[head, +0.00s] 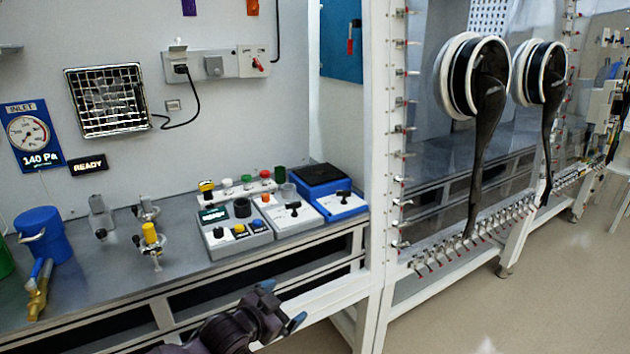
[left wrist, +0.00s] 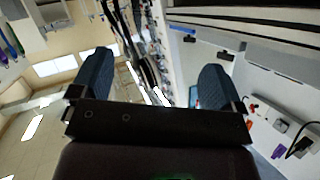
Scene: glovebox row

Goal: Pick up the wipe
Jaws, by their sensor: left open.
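I cannot make out a wipe in either view. My left gripper (head: 283,304) is at the bottom of the head view, in front of the bench's front edge and apart from it. In the left wrist view its two blue-grey fingers (left wrist: 156,82) stand wide apart with nothing between them. My right gripper is in neither view.
The grey bench (head: 190,225) holds a blue canister (head: 45,236), metal valves (head: 152,240), control boxes (head: 238,232) and a blue-black device (head: 328,190). A white frame post (head: 381,150) stands to the right, beside the glovebox with hanging black gloves (head: 487,110).

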